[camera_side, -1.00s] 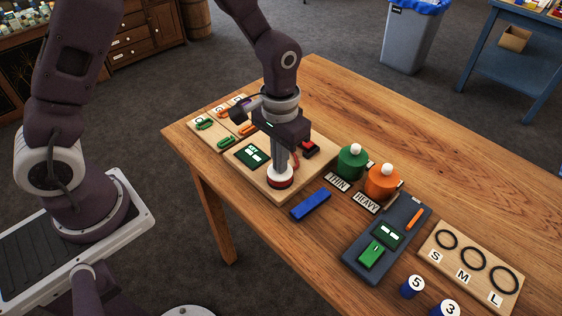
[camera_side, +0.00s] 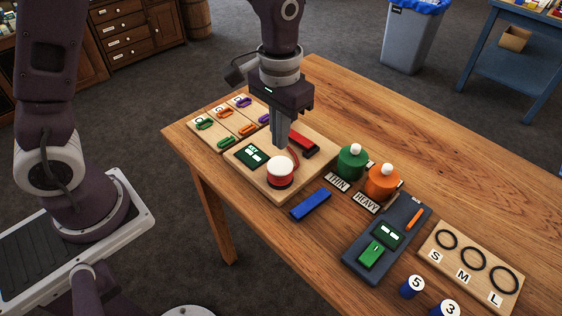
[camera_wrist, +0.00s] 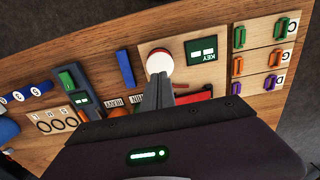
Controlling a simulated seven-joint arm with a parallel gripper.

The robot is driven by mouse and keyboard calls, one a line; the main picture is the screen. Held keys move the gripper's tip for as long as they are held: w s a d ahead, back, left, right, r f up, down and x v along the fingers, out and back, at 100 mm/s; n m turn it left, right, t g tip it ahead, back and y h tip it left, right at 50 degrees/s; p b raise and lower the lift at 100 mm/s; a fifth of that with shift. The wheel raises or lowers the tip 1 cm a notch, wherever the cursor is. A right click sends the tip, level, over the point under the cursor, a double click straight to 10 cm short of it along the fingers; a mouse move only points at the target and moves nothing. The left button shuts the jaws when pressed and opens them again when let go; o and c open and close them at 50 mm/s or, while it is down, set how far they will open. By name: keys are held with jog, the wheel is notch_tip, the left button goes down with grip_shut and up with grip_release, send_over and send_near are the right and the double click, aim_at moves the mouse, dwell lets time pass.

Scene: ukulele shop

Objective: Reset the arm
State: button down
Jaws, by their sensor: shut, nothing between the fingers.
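My gripper (camera_side: 279,146) is shut and empty, with its fingers pointing down above the wooden board (camera_side: 262,176). It is a little behind and above the white-topped round button with a red base (camera_side: 281,171) in the side view, apart from it as far as I can tell. In the wrist view the closed fingers (camera_wrist: 159,80) reach toward the white button top (camera_wrist: 160,61). A dark green KEY display (camera_side: 251,155) lies left of the button on the same board. A red block (camera_side: 303,143) sits on the board behind the fingers.
A letter board with coloured pieces (camera_side: 229,120) is at the left. Green (camera_side: 352,162) and orange (camera_side: 382,181) knobbed cylinders, a blue block (camera_side: 310,204), a grey device (camera_side: 376,262) and a ring board (camera_side: 466,265) stand to the right. The table's far right is clear.

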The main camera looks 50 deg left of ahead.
jog(key=shift+r, duration=0.15)
dwell(0.4)
jog(key=s+a+r+t, duration=0.35)
jog(key=s+r, duration=0.55)
jog(key=r, duration=0.3)
jog(key=s+a+r+t, duration=0.1)
jog(key=s+a+t, duration=0.1)
jog(key=s, duration=0.8)
jog(key=shift+a+r, duration=0.4)
jog(key=shift+a, duration=0.15)
jog(key=shift+w, duration=0.15)
jog(key=w+d+f+g, duration=0.2)
jog(key=w+d+g, duration=0.1)
jog(key=w, duration=0.7)
jog(key=shift+w+d+f+g, duration=0.5)
jog(key=shift+w+f, duration=0.95)
jog(key=shift+f, duration=1.2)
jog(key=shift+w+d+f+g, duration=0.35)
jog(key=shift+w+d+f, duration=0.35)
jog(key=shift+w+f, duration=1.35)
jog(key=shift+w+d+f+g, duration=0.4)
jog(key=shift+w+d+f, duration=0.35)
jog(key=shift+f, duration=2.5)
